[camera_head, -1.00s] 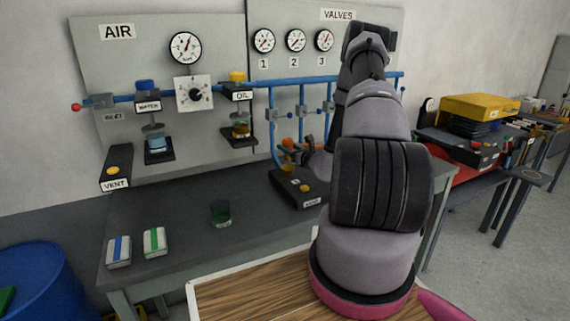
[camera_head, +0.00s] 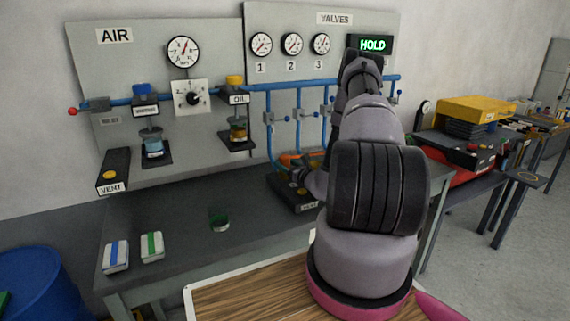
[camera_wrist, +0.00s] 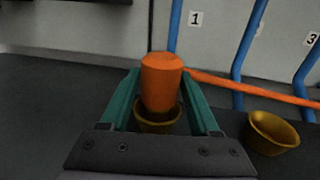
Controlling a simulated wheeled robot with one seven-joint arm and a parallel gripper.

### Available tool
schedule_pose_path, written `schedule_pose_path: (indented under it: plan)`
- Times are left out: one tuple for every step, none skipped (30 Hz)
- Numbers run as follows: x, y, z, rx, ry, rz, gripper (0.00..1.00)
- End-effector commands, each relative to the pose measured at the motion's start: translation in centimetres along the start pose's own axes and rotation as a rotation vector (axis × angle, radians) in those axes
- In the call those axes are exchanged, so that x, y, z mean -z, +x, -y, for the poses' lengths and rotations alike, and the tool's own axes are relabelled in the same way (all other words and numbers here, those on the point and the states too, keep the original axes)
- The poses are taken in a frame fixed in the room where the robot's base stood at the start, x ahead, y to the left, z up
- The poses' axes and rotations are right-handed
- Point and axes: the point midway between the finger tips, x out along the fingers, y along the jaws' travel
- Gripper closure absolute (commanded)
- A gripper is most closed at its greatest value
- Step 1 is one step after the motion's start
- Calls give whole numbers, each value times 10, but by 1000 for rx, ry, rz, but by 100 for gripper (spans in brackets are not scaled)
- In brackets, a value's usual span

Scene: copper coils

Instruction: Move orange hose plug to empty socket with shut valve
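The orange hose plug (camera_wrist: 161,80) stands upright between the two green fingers of my gripper (camera_wrist: 161,84) in the wrist view. The fingers are close on both sides of it and appear to hold it. Its lower end is at the mouth of a brass socket (camera_wrist: 158,126) near pipe 1; I cannot tell how deep it sits. An orange hose (camera_wrist: 255,90) runs right behind it. A second brass socket (camera_wrist: 272,138), empty, is to the right. In the head view the orange plug (camera_head: 290,158) shows beside my arm; the valve handles are too small to read.
Blue valve pipes (camera_head: 298,125) rise close behind the sockets. A black box with a yellow button (camera_head: 303,190) is just in front. A dark green cup (camera_head: 219,220) and two small packs (camera_head: 116,257) stand on the bench; the space between is clear. A display (camera_head: 372,45) reads HOLD.

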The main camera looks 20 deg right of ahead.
Motion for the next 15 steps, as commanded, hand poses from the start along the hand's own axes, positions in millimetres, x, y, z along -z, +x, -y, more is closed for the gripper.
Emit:
schedule_pose_path:
  plan:
    - [0,0,0,0,0,0,19]
    - [0,0,0,0,0,0,19]
    - [0,0,0,0,0,0,19]
    - [0,0,0,0,0,0,19]
    - [0,0,0,0,0,0,19]
    - [0,0,0,0,0,0,19]
    - [0,0,0,0,0,0,19]
    - [0,0,0,0,0,0,19]
    - [-1,0,0,0,-1,0,19]
    - [-1,0,0,0,-1,0,19]
    - [-2,0,0,-1,-1,0,19]
    - [-4,0,0,-1,-1,1,19]
    - [-7,0,0,-1,-2,1,19]
    - [-9,-1,0,-1,-2,1,19]
    - [-7,-7,1,1,0,-1,19]
